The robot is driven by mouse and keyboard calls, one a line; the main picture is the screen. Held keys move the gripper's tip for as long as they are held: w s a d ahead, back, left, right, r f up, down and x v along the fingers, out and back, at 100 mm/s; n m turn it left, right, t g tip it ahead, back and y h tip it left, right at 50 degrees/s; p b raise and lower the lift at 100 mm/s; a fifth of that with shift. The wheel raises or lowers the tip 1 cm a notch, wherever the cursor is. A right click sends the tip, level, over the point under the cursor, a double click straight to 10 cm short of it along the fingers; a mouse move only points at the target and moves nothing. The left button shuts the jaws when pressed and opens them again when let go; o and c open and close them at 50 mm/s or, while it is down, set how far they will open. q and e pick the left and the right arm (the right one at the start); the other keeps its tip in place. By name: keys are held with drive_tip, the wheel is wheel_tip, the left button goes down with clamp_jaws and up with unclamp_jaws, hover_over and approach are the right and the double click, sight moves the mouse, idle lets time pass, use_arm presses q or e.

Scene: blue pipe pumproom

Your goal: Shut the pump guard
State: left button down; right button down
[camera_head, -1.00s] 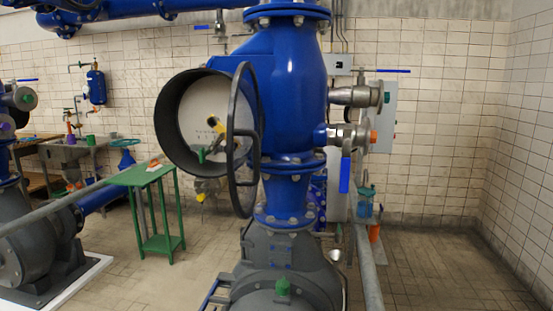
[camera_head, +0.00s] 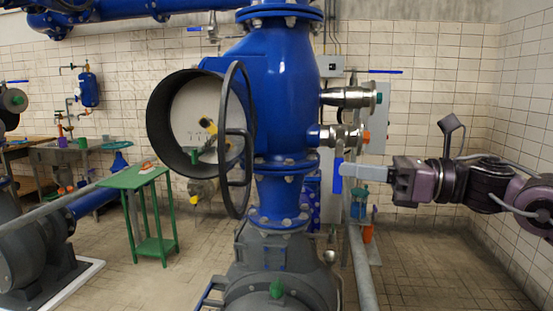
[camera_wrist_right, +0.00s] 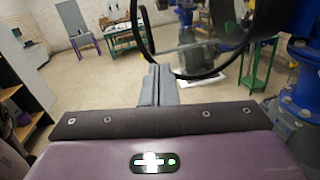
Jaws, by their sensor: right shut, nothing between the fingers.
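The pump guard (camera_head: 250,110) is a thin black round frame with a handle bar, seen nearly edge-on in the head view. It stands swung open at the right side of the dark round housing (camera_head: 158,125), whose pale inner face with yellow and green parts is exposed. In the right wrist view the guard (camera_wrist_right: 140,35) is a large dark ring beyond the fingers. My right gripper (camera_head: 345,170) is shut and empty, right of the blue pump body and apart from the guard. Its closed fingers (camera_wrist_right: 160,85) also show in the wrist view. My left gripper is out of view.
The blue pump column (camera_head: 282,90) stands between my right gripper and the guard in the picture. Metal side valves (camera_head: 350,97) and a blue lever (camera_head: 338,176) are close to the fingers. A green table (camera_head: 135,178) stands left. Open floor lies at right.

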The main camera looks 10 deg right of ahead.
drive_tip(key=s+r+n, duration=0.1)
drive_tip(key=g+p, duration=0.1)
drive_tip(key=p, duration=0.4)
approach(250, 141)
drive_tip(key=w+a+f+p, duration=0.3)
drive_tip(key=a+p, duration=0.1)
drive_tip(key=shift+a+n+p, duration=0.3)
drive_tip(key=shift+a+p, duration=0.05)
drive_tip(key=shift+p, duration=0.05)
drive_tip(key=shift+w+a, duration=0.1)
